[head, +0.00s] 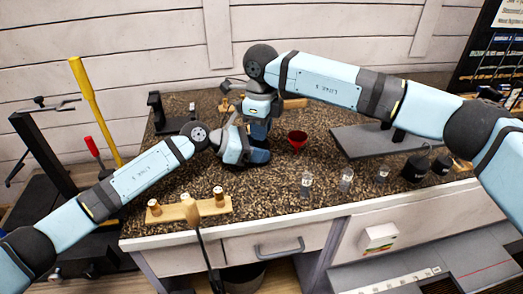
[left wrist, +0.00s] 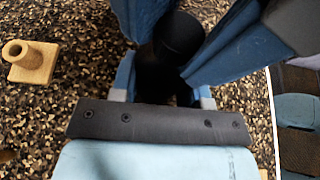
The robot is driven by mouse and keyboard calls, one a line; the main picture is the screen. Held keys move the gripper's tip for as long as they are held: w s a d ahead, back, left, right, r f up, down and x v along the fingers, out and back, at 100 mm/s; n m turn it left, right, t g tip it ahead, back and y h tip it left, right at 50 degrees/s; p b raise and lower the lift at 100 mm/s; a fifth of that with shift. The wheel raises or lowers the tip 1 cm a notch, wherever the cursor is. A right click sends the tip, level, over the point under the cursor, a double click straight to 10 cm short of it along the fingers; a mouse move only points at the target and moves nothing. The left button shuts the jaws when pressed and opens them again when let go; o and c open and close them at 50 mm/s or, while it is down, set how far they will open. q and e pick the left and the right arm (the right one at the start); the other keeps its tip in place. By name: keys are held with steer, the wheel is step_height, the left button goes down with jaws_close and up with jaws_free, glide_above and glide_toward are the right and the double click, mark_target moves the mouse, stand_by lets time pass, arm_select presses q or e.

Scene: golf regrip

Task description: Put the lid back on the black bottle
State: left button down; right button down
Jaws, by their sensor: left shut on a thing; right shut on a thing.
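My left gripper (head: 258,156) reaches in from the left, low over the speckled counter. In the left wrist view a black cylinder, which looks like the black bottle (left wrist: 180,38), stands between blue fingers, and my left gripper is shut on it. My right gripper (head: 259,131) points down from above, right by the left one. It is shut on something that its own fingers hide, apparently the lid. I cannot tell whether lid and bottle touch. In the head view the grippers cover both.
A red funnel (head: 297,139) stands just right of the grippers. Several clear cups (head: 346,179) line the front edge. Black containers (head: 415,168) and a grey slab (head: 362,141) are at the right. A wooden peg rack (head: 178,212) is at the front left.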

steer(key=c, duration=0.9)
jaws_free()
steer(key=shift+c, duration=0.2)
steer(key=shift+r, duration=2.3)
steer(key=shift+c, duration=0.4)
steer(key=r+n, duration=0.1)
steer(key=n, duration=0.2)
steer(key=shift+r, duration=0.35)
steer(key=r+n, duration=0.1)
steer(key=n, duration=0.2)
steer(key=shift+r, duration=0.35)
steer(key=shift+f, duration=0.1)
steer(key=shift+f, duration=3.9)
